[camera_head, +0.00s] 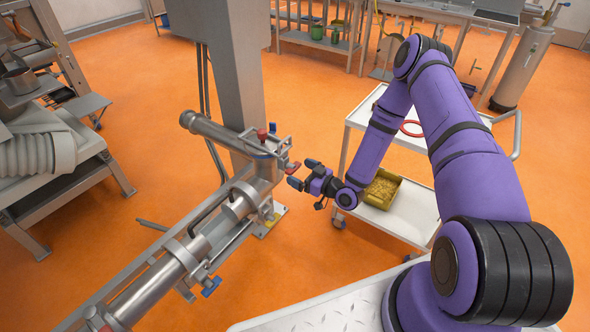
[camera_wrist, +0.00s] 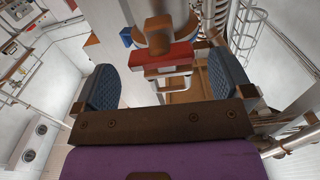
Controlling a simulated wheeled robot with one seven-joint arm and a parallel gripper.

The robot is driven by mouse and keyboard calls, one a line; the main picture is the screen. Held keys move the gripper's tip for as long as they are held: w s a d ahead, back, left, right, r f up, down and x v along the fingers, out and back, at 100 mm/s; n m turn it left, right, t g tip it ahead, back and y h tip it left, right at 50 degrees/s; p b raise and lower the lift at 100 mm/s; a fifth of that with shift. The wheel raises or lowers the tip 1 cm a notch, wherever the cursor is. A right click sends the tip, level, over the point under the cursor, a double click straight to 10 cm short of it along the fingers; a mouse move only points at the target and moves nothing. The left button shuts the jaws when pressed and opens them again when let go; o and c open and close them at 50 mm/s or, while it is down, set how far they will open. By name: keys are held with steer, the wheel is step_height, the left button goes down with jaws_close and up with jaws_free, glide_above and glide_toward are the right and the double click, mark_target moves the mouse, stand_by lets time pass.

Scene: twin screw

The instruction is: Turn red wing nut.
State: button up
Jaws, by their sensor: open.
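The red wing nut (camera_head: 293,168) sits on the right side of the steel twin-screw machine's end (camera_head: 262,172), just in front of my gripper (camera_head: 302,174). In the wrist view, the red wing nut (camera_wrist: 168,57) shows as a red bar in the gap between the two blue-padded fingers. My gripper (camera_wrist: 160,82) is open, with its fingers on either side of the bar and space between. No contact with the nut is visible. How far the fingers reach around it I cannot tell.
A red knob (camera_head: 262,134) and a blue one (camera_head: 272,128) are on top of the machine end. A blue handle (camera_head: 211,287) is lower down. A white cart (camera_head: 408,215) with a yellow bin (camera_head: 381,190) stands right of the gripper. A grey column (camera_head: 236,80) rises behind.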

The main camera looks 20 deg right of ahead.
steer(key=v, duration=0.7)
steer(key=shift+s, duration=0.2)
steer(key=shift+d, duration=0.15)
steer(key=w+d+r+n+g+h, duration=0.1)
steer(key=w+d+r+g+h, duration=0.15)
steer(key=r, duration=0.45)
steer(key=w+d+r+n+g+h, duration=0.1)
steer(key=w+r+g+h, duration=0.1)
steer(key=w+r, duration=0.35)
steer(key=s+d+r+m+g+h, duration=0.1)
steer(key=s+r+h, duration=0.15)
steer(key=r, duration=0.65)
steer(key=s+d+r+m+h, duration=0.1)
steer(key=s+r+h, duration=0.15)
steer(key=r, duration=0.55)
steer(key=s+a+r+m+g+h, duration=0.1)
steer(key=s+r+m+g+h, duration=0.2)
steer(key=s+r, duration=1.05)
steer(key=s+a+r+m+y, duration=0.1)
steer(key=s+a+r+m, duration=0.1)
steer(key=s, duration=0.7)
steer(key=s+a+r+m+y, duration=0.1)
steer(key=s+a+r+m, duration=0.1)
steer(key=s, duration=0.7)
steer(key=shift+a+r+g, duration=0.15)
steer(key=shift+r+g, duration=0.3)
steer(key=shift+r, duration=0.4)
steer(key=shift+c, duration=0.5)
